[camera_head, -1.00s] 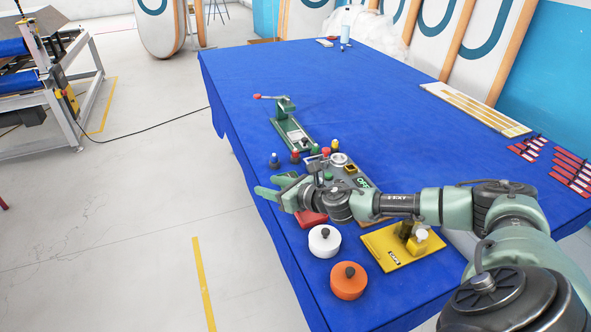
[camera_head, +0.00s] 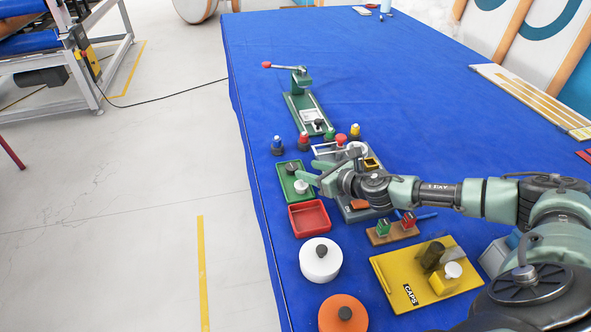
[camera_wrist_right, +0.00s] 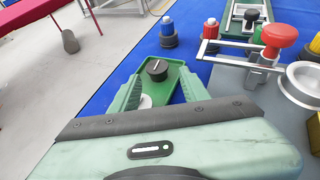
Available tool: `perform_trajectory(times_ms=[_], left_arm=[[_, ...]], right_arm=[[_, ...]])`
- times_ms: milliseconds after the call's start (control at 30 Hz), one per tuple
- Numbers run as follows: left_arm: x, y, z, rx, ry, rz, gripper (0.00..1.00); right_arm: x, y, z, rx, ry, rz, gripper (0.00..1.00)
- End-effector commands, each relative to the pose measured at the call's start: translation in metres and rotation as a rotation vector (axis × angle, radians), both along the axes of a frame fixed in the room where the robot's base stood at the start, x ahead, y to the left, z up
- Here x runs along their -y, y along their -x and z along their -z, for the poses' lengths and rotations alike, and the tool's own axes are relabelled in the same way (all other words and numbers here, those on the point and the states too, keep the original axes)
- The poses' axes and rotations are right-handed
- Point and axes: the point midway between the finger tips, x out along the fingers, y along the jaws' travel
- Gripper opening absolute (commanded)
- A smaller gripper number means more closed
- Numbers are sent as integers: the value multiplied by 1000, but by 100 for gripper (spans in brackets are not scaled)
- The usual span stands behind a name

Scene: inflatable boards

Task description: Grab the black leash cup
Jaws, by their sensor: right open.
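A small black round cup (camera_head: 291,169) lies in the green tray (camera_head: 286,184) near the table's left edge. It also shows in the right wrist view (camera_wrist_right: 157,69), just beyond the space between my fingertips. A white cup (camera_head: 301,187) lies in the same tray, partly hidden by a finger in the wrist view. My right gripper (camera_head: 314,177) is open and empty, over the right side of the green tray, its fingers pointing left. My left gripper is not visible.
A red tray (camera_head: 309,218), a white lidded pot (camera_head: 320,260) and an orange one (camera_head: 343,314) stand nearer. Several coloured bottles and a green press (camera_head: 307,108) stand behind. A yellow CAPS board (camera_head: 405,290) lies right.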

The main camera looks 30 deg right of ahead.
Motion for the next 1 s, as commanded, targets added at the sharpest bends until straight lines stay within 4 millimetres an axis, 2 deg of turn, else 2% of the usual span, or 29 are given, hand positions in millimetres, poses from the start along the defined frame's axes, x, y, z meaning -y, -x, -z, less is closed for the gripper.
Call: perform_trajectory(times_ms=[233,500,800,833,900,1000], left_arm=[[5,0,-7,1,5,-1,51],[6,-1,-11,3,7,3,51],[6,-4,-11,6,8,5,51],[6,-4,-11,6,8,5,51],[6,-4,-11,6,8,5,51],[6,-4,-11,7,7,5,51]], right_arm=[[-8,-22,8,2,-2,-3,46],[-17,-55,26,2,-1,0,46],[-18,-60,28,1,0,-1,46],[-18,-60,28,1,0,-1,43],[-18,-60,28,1,0,-1,24],[-18,-60,29,1,-1,-1,0]])
